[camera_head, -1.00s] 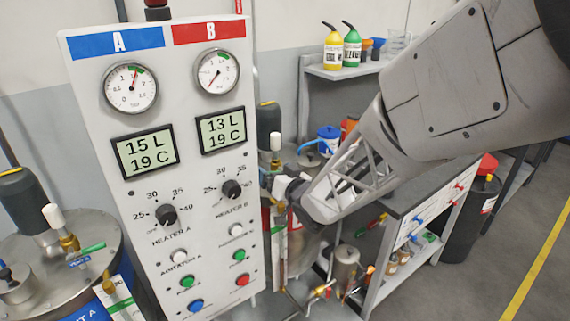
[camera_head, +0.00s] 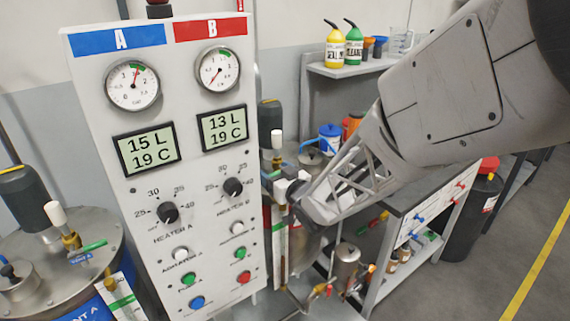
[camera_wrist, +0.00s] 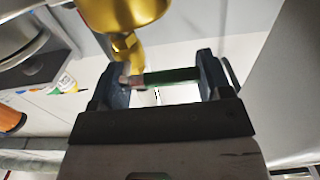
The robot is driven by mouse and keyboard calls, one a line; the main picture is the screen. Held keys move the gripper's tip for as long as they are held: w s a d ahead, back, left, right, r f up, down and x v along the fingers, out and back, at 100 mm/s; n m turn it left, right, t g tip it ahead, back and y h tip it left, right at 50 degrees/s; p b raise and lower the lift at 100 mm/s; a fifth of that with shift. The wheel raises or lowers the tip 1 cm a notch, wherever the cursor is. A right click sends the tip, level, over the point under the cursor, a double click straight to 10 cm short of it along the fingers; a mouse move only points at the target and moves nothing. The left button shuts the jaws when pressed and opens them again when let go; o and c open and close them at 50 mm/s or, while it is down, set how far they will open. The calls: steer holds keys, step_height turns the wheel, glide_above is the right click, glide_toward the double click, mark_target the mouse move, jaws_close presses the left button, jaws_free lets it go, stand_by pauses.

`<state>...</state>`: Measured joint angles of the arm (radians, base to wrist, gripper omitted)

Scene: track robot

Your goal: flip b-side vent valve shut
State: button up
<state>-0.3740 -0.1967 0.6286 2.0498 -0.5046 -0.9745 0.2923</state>
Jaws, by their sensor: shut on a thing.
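In the wrist view, the b-side vent valve shows as a brass body (camera_wrist: 125,40) at the top with a green lever (camera_wrist: 172,76) sticking out to the right, roughly level in the picture. My gripper (camera_wrist: 166,72) has its two dark fingers at either end of the visible lever and is shut on it. In the head view, my gripper (camera_head: 292,192) is just right of the control panel, at the b-side tank. It and the panel hide the lever there. A white-topped brass fitting (camera_head: 277,150) stands just above it.
The white control panel (camera_head: 128,85) stands close on the left of my gripper. The a-side tank (camera_head: 55,250) with a green-handled valve (camera_head: 92,247) is at lower left. A grey workbench (camera_head: 405,200) and a shelf with bottles (camera_head: 345,70) are behind on the right.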

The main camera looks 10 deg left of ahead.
steer(key=o, duration=0.9)
steer(key=shift+v, duration=3.95)
